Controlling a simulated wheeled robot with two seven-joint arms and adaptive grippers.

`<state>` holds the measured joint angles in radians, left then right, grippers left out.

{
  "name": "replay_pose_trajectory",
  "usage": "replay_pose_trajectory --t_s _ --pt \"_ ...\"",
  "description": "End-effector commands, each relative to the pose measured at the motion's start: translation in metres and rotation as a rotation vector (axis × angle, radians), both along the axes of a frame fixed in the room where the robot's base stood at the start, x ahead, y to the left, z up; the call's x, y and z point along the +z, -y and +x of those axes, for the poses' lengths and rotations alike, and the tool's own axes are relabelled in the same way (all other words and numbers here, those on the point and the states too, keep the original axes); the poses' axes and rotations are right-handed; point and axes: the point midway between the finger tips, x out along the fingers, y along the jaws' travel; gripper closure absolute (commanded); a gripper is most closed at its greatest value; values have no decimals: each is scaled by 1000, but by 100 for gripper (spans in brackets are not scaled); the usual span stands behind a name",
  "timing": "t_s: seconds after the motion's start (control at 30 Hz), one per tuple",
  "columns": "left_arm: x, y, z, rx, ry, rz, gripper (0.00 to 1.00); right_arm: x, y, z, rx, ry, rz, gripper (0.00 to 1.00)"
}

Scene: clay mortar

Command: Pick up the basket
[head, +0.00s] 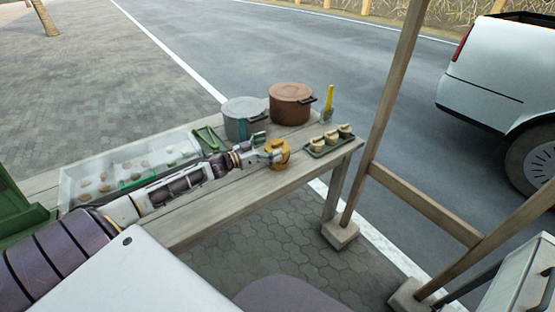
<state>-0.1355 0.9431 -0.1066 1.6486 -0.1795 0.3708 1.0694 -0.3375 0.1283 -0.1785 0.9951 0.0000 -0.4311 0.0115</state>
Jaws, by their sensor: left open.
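I cannot make out a thing that is clearly a basket. My left gripper (275,153) is open over the wooden table, at the small round orange-yellow vessel (282,149), which may be a clay mortar. The gripper partly covers the vessel, and I cannot tell whether they touch. The vessel stands near the table's right part, in front of the red-brown pot. My right gripper is not in view.
On the wooden table (232,198) stand a grey-blue pot (243,121), a red-brown pot (291,104), a yellow-handled tool (328,101), a green tray (329,147) with small cups and a pale divided tray (68,189). A wooden post (385,105) rises at the right.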

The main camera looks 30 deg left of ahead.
Motion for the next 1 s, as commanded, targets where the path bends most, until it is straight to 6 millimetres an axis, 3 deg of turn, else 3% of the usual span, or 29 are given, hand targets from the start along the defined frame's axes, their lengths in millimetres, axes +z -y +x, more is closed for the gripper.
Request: replay_pose_trajectory --t_s 0.5,1.0 --pt "0 11 24 0 0 -1 0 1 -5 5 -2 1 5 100" --pt "0 13 26 0 0 -1 0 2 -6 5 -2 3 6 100"
